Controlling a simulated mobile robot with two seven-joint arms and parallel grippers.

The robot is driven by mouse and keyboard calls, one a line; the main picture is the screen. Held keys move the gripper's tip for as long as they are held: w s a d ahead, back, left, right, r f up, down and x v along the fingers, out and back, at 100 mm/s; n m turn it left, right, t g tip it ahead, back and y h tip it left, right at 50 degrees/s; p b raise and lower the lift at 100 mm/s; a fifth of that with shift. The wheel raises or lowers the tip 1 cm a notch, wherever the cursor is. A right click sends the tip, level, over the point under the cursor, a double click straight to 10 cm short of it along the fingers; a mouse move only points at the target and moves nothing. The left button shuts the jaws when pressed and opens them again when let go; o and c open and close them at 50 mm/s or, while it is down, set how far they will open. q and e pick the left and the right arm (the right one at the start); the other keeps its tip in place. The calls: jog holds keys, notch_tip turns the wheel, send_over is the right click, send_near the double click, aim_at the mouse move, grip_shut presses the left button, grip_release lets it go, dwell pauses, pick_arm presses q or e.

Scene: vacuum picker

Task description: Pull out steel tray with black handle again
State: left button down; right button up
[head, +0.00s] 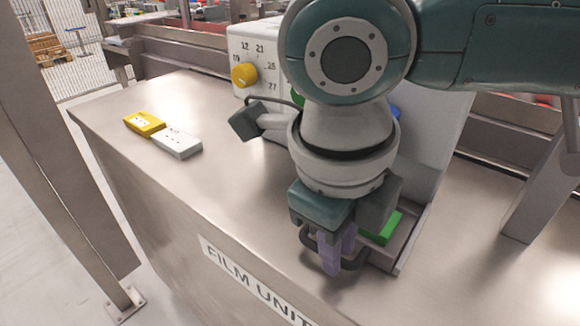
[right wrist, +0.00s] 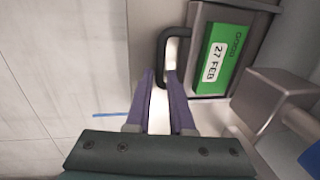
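The steel tray (head: 408,240) sits at the base of the white machine in the head view, with a green block (head: 382,229) on it. In the right wrist view the tray (right wrist: 262,5) shows beside the green block, whose label reads "27 FEB" (right wrist: 215,62). The black handle (right wrist: 161,62) is a loop on the tray's front. My right gripper (right wrist: 161,75) points down at it, with its two purple fingers apart and the handle's bar between their tips. In the head view my right gripper (head: 338,262) partly hides the handle (head: 307,236). My left gripper is not seen.
The white machine (head: 242,48) with a yellow knob (head: 244,75) stands behind my arm. A yellow box (head: 145,123) and a white box (head: 177,142) lie at left on the steel counter (head: 230,190). A steel post (head: 60,130) stands at far left.

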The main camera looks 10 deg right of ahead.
grip_shut()
dwell(1.0)
